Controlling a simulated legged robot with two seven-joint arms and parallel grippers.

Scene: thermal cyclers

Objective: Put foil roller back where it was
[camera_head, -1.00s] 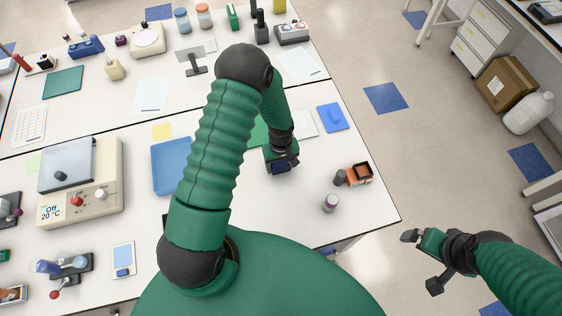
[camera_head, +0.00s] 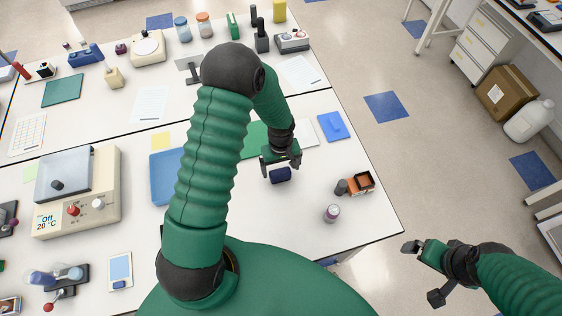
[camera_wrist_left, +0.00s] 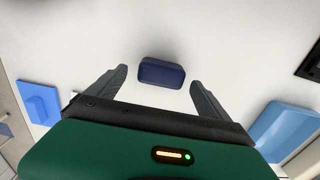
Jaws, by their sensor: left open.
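A dark blue rounded block (camera_head: 281,176), which looks like the foil roller, rests on the white table in the head view. It also shows in the left wrist view (camera_wrist_left: 162,72). My left gripper (camera_head: 281,164) is open just behind and above it. In the left wrist view the two fingers (camera_wrist_left: 158,80) stand on either side of the block's near side, with a clear gap to each. Nothing is held. My right gripper (camera_head: 422,272) has its fingers spread and is empty, off the table's right edge above the floor.
A purple-capped vial (camera_head: 332,213), a dark cylinder (camera_head: 341,187) and an orange-brown box (camera_head: 361,182) stand right of the block. A blue pad (camera_head: 332,126) lies farther back. A blue tray (camera_head: 166,178) is at left. A green mat (camera_head: 252,140) lies partly behind my arm.

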